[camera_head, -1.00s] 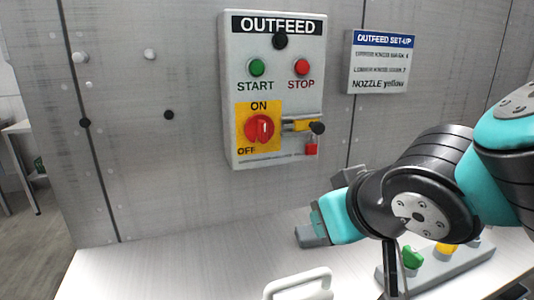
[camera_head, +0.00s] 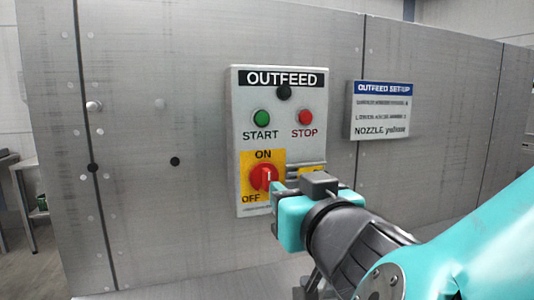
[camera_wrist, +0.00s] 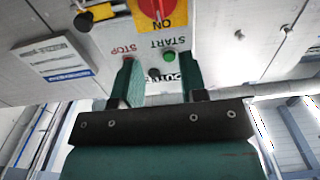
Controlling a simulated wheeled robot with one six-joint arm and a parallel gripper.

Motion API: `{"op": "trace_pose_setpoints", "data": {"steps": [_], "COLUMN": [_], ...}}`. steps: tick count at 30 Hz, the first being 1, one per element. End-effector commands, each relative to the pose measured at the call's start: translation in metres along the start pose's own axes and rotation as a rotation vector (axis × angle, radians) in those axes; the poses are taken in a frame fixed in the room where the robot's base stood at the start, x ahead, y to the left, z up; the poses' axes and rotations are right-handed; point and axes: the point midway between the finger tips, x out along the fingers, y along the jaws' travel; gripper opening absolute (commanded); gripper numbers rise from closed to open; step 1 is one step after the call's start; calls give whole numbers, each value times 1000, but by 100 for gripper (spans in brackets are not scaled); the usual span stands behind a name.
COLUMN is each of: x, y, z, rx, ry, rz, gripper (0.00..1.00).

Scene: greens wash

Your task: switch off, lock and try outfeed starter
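The grey OUTFEED starter box (camera_head: 235,120) is on the metal wall. It has a green START button (camera_head: 261,118), a red STOP button (camera_head: 305,117) and a red rotary knob (camera_head: 263,177) on a yellow ON/OFF plate. The knob's white mark stands upright, toward ON. My gripper (camera_head: 292,205) is in front of the box's lower right, close to the knob's right side, and hides the red padlock area. In the inverted wrist view my gripper (camera_wrist: 160,78) is open, its fingers apart with nothing held. The black-ended slide bolt (camera_wrist: 84,20) shows beside the yellow plate.
An OUTFEED SET-UP sign (camera_head: 380,110) is on the wall right of the box; its last line reads NOZZLE yellow. Small studs and holes dot the wall to the left. My arm covers the lower right of the head view.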

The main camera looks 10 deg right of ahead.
Motion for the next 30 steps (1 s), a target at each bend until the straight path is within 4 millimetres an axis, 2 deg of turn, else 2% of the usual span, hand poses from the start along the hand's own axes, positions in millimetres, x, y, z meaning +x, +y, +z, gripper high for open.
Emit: {"op": "trace_pose_setpoints", "data": {"steps": [1, 9, 15, 21, 28, 29, 30], "x": [8, 63, 93, 104, 104, 104, 104], "y": [1, 2, 1, 1, 0, 0, 0], "z": [-7, -4, -1, 1, 2, 2, 2], "rx": [-8, 1, 1, 1, 1, 1, 1], "ry": [-5, -5, -4, -3, -2, -2, -2], "rz": [5, 5, 2, 0, -1, -1, -1], "gripper": [39, 39, 39, 39, 39, 37, 28]}}
